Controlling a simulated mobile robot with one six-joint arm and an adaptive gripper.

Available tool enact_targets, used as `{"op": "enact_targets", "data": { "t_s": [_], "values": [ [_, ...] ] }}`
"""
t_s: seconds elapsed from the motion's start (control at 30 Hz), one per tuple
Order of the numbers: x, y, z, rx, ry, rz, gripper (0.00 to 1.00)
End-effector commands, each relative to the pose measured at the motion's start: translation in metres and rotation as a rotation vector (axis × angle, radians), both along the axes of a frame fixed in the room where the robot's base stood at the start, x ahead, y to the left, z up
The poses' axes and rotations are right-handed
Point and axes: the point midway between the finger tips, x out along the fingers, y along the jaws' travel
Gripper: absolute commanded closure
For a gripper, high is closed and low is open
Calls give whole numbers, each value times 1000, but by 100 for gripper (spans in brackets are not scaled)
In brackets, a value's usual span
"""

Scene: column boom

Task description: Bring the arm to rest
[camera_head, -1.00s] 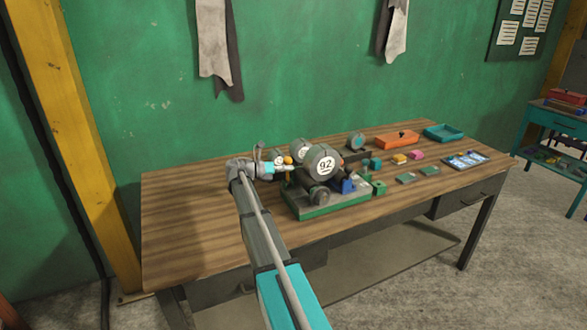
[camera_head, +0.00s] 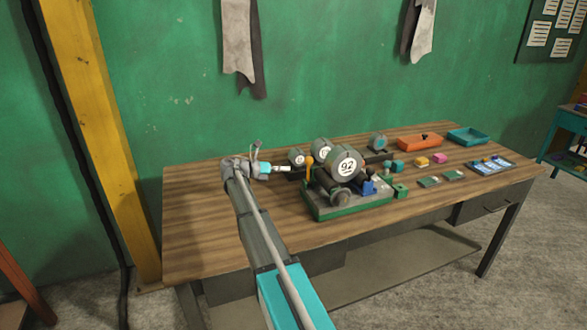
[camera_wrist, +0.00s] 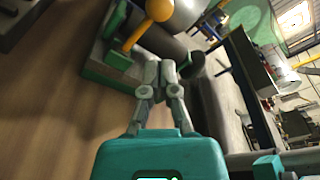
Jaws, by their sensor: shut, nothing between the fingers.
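My gripper (camera_wrist: 160,72) is shut and empty in the wrist view, its fingertips together. It points toward a device on a green-edged base (camera_wrist: 108,77), with an orange ball-topped lever (camera_wrist: 158,9) close beyond the fingertips. In the head view my gripper (camera_head: 287,168) is over the left part of the wooden table, just left of the device marked 92 (camera_head: 346,166). I cannot tell whether the fingers touch the device. My arm reaches up from the bottom of the picture and bends right at the wrist.
The wooden table (camera_head: 205,235) is bare at its left end. Behind and right of the device stand smaller gauges (camera_head: 378,141), small coloured blocks (camera_head: 422,161), an orange box (camera_head: 419,142), a teal tray (camera_head: 468,135) and a blue-white panel (camera_head: 491,165). A green wall is behind.

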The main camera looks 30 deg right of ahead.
Motion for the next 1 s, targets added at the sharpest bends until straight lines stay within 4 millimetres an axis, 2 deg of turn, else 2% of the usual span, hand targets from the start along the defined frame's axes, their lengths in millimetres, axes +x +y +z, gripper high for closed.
{"op": "enact_targets", "data": {
  "t_s": [0.2,0.77,1.0],
  "values": [
    [2,10,1,0,0,0,100],
    [2,10,1,0,0,-1,100],
    [-10,18,-6,29,-92,-2,100]
  ]
}}
